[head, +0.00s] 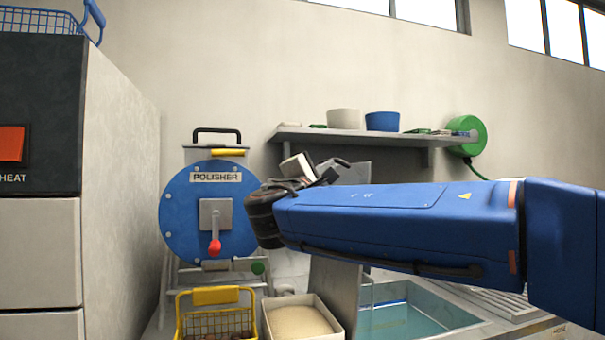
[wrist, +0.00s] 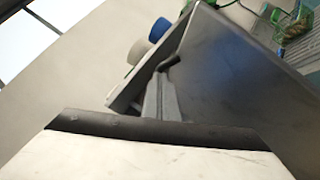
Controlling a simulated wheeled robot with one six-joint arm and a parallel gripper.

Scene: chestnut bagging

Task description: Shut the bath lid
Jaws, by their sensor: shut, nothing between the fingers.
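The bath (head: 465,319) is open at the lower right of the head view, with blue-green water in it. A grey metal panel, which looks like the bath lid (head: 336,290), stands raised at the bath's left side. Grey metal also shows above my arm (head: 357,172); my arm hides the part between. In the wrist view the lid (wrist: 235,85) fills the centre and right. My gripper (head: 333,168) is shut and empty, up by the raised metal. Its dark fingers (wrist: 168,75) overlap the panel in the wrist view; I cannot tell whether they touch it.
The blue polisher (head: 180,215) with a red handle stands left of my gripper. A yellow-rimmed basket (head: 210,297) and a tray of pale grains (head: 300,322) sit below it. A wall shelf (head: 365,137) holds pots behind. A ribbed drainboard (head: 510,303) lies right of the bath.

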